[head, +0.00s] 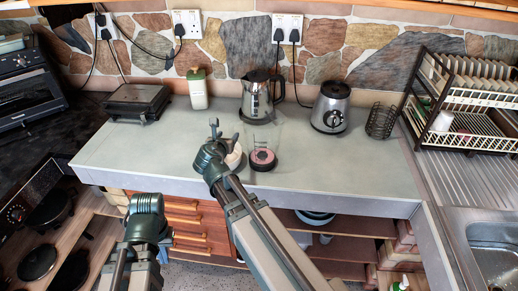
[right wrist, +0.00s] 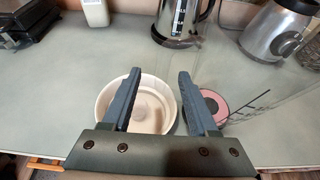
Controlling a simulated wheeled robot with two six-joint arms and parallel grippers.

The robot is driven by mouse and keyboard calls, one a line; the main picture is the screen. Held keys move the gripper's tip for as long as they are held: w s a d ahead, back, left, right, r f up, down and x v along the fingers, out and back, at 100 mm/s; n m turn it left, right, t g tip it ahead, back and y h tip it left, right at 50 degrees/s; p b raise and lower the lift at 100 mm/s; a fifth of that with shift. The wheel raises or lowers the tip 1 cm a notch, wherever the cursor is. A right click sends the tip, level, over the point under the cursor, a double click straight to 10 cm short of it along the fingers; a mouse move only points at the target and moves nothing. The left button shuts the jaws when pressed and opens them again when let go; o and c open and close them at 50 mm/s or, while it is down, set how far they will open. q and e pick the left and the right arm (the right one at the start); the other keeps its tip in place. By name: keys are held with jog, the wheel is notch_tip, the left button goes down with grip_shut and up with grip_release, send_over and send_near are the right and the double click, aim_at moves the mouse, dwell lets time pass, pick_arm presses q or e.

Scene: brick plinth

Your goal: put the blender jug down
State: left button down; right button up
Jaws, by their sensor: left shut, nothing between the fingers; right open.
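The clear blender jug (head: 264,140), with a pink and dark bottom, stands upright on the grey counter (head: 330,165). In the right wrist view its pink bottom (right wrist: 214,104) shows just right of the right finger, partly hidden by it. My right gripper (head: 215,125) is open and empty, left of the jug, over a white bowl (right wrist: 152,108). That bowl is mostly hidden by my gripper in the head view. My left gripper (head: 147,203) is shut and empty, low in front of the counter's front edge, away from the jug.
A kettle (head: 255,98) stands behind the jug. The silver blender base (head: 331,107) is behind and to the right, beside a wire basket (head: 381,121). A green-topped bottle (head: 197,88) and a black grill (head: 138,100) stand at the back left. The counter's front right is clear.

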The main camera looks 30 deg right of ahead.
aim_at(231, 133)
jog(key=b+x, duration=0.1)
jog(key=x, duration=0.4)
jog(key=shift+d+b, duration=0.15)
jog(key=shift+b, duration=0.15)
jog(key=shift+s+r, duration=0.15)
grip_shut()
dwell(0.9)
